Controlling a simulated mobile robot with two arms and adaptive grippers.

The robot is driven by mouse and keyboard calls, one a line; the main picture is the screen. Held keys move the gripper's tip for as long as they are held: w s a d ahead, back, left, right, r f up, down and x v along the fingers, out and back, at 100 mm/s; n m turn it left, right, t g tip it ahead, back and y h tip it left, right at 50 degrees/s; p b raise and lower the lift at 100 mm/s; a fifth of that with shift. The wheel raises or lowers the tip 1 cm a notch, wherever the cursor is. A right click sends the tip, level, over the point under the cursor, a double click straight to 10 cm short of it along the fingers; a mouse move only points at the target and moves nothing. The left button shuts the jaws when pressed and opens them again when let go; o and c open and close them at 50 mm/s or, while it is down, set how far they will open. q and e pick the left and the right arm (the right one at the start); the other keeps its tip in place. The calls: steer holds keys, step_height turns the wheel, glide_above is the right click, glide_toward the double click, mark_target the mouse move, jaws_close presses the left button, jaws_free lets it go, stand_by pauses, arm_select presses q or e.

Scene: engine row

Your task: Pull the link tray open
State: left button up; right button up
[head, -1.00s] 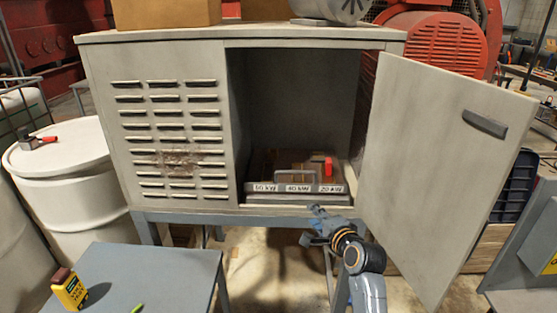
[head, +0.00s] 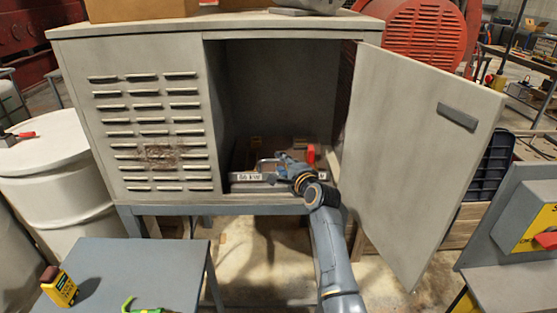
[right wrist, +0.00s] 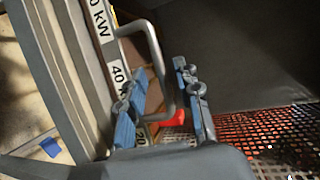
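The link tray (head: 240,178) sits low inside the open grey cabinet, with kW labels along its front edge. Its metal loop handle (right wrist: 159,62) stands out from the front; in the head view my gripper partly covers it. My right gripper (head: 280,164) is at the tray front. In the right wrist view its two blue fingers (right wrist: 163,98) are apart, one on each side of the handle's bar, with gaps visible. A red block (head: 311,155) stands at the tray's right side. My left gripper is not in view.
The cabinet door (head: 420,150) stands open to the right, close to my right arm. A small blue-grey table (head: 140,265) in front carries a yellow box (head: 60,288) and a green item (head: 147,309). A white drum (head: 55,180) stands left.

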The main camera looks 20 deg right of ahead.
steer(key=shift+x, duration=1.35)
jaws_close()
